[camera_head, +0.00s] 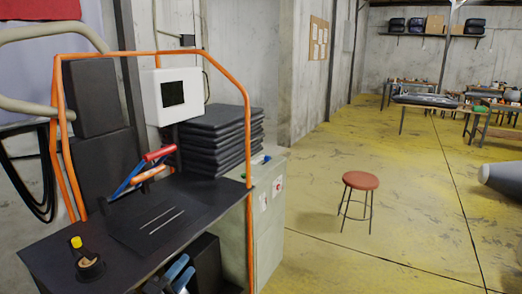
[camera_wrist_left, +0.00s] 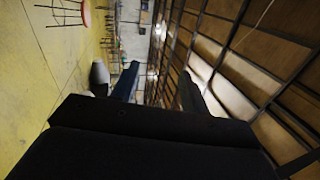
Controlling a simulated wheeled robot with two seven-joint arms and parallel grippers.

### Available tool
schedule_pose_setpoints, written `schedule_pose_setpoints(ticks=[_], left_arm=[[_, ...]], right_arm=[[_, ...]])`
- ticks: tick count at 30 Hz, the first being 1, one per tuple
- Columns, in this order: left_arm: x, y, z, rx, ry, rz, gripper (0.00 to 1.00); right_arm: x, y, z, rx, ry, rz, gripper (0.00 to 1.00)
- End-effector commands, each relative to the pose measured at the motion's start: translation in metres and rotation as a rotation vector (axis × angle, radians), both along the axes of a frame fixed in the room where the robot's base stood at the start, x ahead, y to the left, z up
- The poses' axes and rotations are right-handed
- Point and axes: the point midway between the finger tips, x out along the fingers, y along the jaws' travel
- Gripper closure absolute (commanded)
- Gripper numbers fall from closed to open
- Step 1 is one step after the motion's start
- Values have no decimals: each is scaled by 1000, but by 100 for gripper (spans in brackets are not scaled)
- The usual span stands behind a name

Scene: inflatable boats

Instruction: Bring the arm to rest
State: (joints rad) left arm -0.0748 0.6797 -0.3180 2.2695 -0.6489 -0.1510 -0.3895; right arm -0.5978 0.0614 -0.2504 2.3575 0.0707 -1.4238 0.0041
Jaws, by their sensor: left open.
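My left gripper (camera_head: 174,277) shows at the bottom of the head view, in front of the near edge of a black bench top (camera_head: 95,232). Its two blue-grey fingers are apart, and I see nothing between them. In the left wrist view the gripper (camera_wrist_left: 160,86) is open, with one blue finger and one grey finger spread. That view is turned on its side and shows the yellow floor, a stool and the roof beams. The rest of my left arm is mostly outside the head view. My right gripper is in neither view.
An orange tube frame (camera_head: 249,200) stands around the bench. A stack of dark pads (camera_head: 215,140) sits behind. A red stool (camera_head: 360,181) stands on open yellow floor.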

Motion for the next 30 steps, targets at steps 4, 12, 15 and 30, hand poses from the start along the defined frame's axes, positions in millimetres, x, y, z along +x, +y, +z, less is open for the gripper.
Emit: schedule_pose_setpoints(ticks=[4, 12, 15, 30], left_arm=[[-12, 10, -42, -248, 252, 167, 55], [-70, 17, -142, -631, 747, 472, 55], [-106, 12, -179, -752, 941, 586, 55], [-304, -55, -265, -1076, 1763, 1027, 55]], right_arm=[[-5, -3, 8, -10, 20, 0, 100], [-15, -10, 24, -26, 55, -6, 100], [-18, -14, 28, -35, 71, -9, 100], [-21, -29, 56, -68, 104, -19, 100]])
